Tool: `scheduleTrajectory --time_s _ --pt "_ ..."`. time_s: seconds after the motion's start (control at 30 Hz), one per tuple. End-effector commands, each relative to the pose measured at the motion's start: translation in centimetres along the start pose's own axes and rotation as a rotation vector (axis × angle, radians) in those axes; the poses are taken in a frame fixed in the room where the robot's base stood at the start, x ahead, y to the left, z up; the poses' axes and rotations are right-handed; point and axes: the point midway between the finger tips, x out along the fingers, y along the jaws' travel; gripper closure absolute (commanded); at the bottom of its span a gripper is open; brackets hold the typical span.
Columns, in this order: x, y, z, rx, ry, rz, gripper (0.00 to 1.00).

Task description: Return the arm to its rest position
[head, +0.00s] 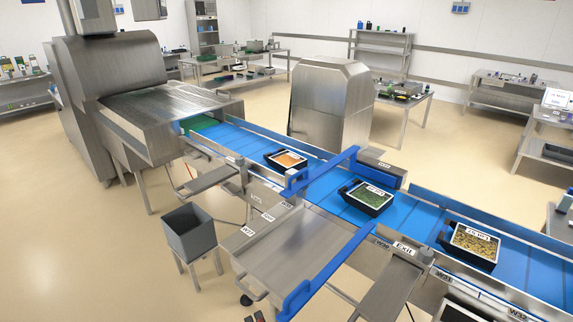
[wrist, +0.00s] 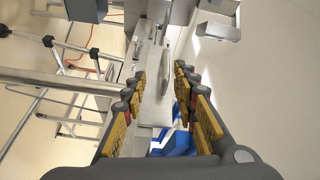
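My gripper (wrist: 160,72) shows in the wrist view with its two yellow-padded fingers spread apart and nothing between them. Beyond the fingers are a narrow steel surface and a patch of blue, seen at a steep tilt. My arm is not clearly visible in the head view, so I cannot tell its full pose. Three filled black trays lie along the blue conveyor (head: 331,190) in the head view: one with orange contents (head: 286,160), one with green contents (head: 367,198) and one with yellowish contents (head: 471,245).
A steel side table (head: 290,245) with blue rails adjoins the conveyor. A grey bin (head: 188,233) stands on a stand at left. The large steel machine (head: 110,75) is at the conveyor's far end. Open floor (head: 100,260) lies at the lower left.

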Motion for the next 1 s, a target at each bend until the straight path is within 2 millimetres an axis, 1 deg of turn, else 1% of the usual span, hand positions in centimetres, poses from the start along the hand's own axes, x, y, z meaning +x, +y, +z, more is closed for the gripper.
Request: scheduleTrajectory --time_s 0.07,0.1,0.2,0.23,0.3,0.33,0.4,0.47,0.57,0.63,0.77,0.87,0.97,1.0 --pt "-0.1 2.3 0.7 -0.074 -0.03 0.082 0.71" --pt "-0.4 3.9 1.2 -0.12 -0.056 0.139 0.71" --pt "-1.9 8.4 2.8 -0.254 -0.153 0.308 0.71" --pt "-2.4 9.5 3.3 -0.294 -0.188 0.354 0.71" --pt "-3.4 11.3 4.4 -0.383 -0.274 0.448 0.71" --pt "-3.9 11.8 4.8 -0.42 -0.313 0.484 0.71" --pt "-5.0 12.7 5.5 -0.502 -0.404 0.562 0.71" --pt "-5.8 13.0 5.7 -0.568 -0.479 0.621 0.71" --pt "-7.3 12.7 5.3 -0.666 -0.601 0.704 0.71" --pt "-8.3 12.0 4.7 -0.729 -0.684 0.752 0.71" --pt "-10.4 9.7 2.5 -0.83 -0.829 0.828 0.71" --pt "-12.3 7.1 -0.1 -0.894 -0.929 0.877 0.71" --pt "-14.3 4.0 -3.2 -0.944 -1.007 0.918 0.71" --pt "-15.3 2.6 -4.5 -0.958 -1.031 0.935 0.71"
